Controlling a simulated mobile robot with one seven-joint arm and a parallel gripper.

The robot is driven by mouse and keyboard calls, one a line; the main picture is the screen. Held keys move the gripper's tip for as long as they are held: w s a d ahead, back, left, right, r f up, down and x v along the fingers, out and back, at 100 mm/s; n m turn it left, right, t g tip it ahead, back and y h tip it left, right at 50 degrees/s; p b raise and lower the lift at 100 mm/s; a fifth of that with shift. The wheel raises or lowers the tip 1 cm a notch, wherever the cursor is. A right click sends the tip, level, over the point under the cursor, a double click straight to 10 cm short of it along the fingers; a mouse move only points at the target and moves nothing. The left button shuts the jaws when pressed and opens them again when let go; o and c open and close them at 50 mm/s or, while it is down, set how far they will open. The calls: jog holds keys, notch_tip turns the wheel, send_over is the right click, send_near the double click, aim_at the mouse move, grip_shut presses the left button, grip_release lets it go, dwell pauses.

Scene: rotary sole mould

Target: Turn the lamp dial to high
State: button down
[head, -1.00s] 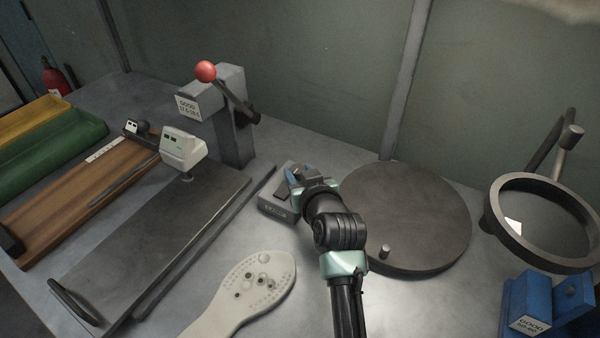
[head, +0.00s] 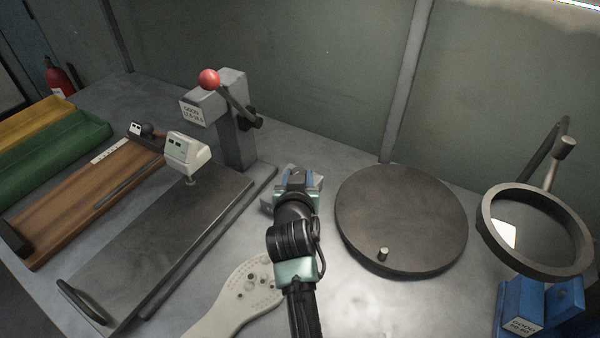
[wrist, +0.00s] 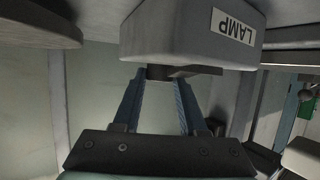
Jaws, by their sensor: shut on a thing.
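The grey lamp box (head: 268,203) stands on the bench in the head view, mostly covered by my gripper and wrist. In the wrist view the lamp box (wrist: 165,35) appears upside down with its white LAMP label (wrist: 233,27). My gripper (wrist: 160,78) has its two blue fingers shut on the dark lamp dial (wrist: 198,71) on the box's top. A dark pointer-like part of the dial sticks out to the right of the fingers. Dial markings are not visible, so its setting cannot be read. In the head view my gripper (head: 297,176) is over the box.
A round dark turntable (head: 400,215) with a small peg is right of my arm. A pale shoe sole (head: 240,296) lies at front left. A press with a red-knobbed lever (head: 209,79) stands behind left.

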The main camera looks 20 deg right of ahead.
jog(key=m+h+b, duration=0.1)
jog(key=b, duration=0.1)
jog(key=m+g+h+b, duration=0.1)
jog(key=b, duration=0.1)
jog(key=a+f+m+g+h+b, duration=0.1)
jog(key=m+h+b, duration=0.1)
jog(key=shift+w, duration=0.3)
jog(key=m+g+h+b, duration=0.1)
jog(key=m+g+b, duration=0.1)
jog(key=b, duration=0.1)
jog(key=m+g+h+b, duration=0.1)
jog(key=b, duration=0.2)
jog(key=shift+w+r+m+g+h, duration=0.2)
jog(key=shift+m+g+h, duration=0.1)
jog(key=shift+m+g, duration=0.1)
jog(key=m+g+b, duration=0.1)
jog(key=b, duration=0.1)
jog(key=m+g+h+b, duration=0.1)
jog(key=g+b, duration=0.1)
jog(key=shift+w+a+r+m, duration=0.1)
jog(key=shift+r+m, duration=0.05)
jog(key=shift+m, duration=0.15)
jog(key=shift+r+g, duration=0.1)
jog(key=shift+g, duration=0.2)
jog(key=c, duration=0.7)
grip_release()
jog(key=shift+c, duration=0.2)
jog(key=v, duration=1.3)
jog(key=shift+p, duration=0.45)
